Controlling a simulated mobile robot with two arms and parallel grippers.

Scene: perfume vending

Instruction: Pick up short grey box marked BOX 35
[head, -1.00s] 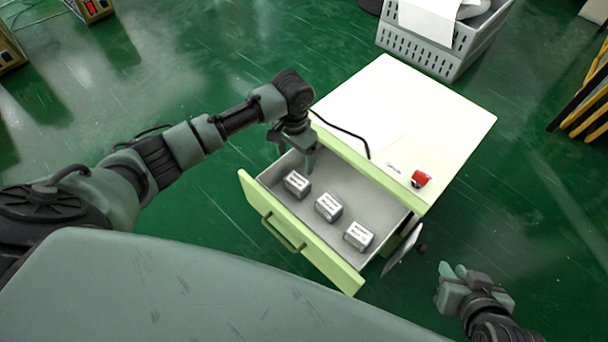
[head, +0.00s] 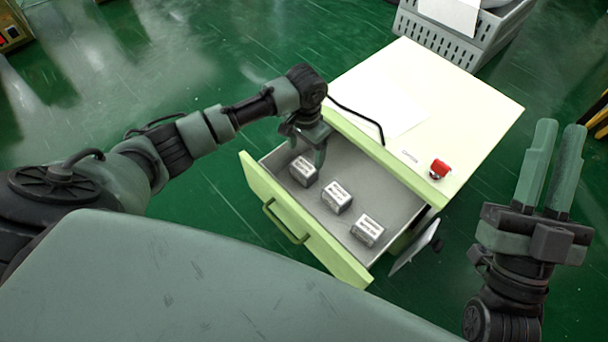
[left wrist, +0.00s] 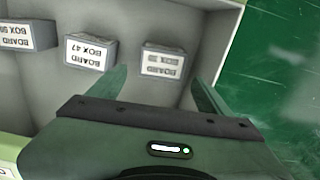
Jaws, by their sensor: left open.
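Three short grey boxes with white labels stand in a row in the open drawer (head: 268,199): a left one (head: 303,171), a middle one (head: 337,197) and a right one (head: 367,231). My left gripper (head: 306,150) is open just above and behind the left box. In the left wrist view, a box (left wrist: 160,62) shows between the open fingers, apart from them; its number is not legible. A neighbouring box (left wrist: 91,51) reads BOX 47. The far box (left wrist: 27,36) has an unclear number. My right gripper (head: 552,160) is open and empty, raised at the right.
The drawer belongs to a pale cabinet (head: 455,95) with a red button (head: 439,169) and a black cable (head: 360,112) on top. A grey crate (head: 455,40) stands behind it. The drawer floor around the boxes is clear.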

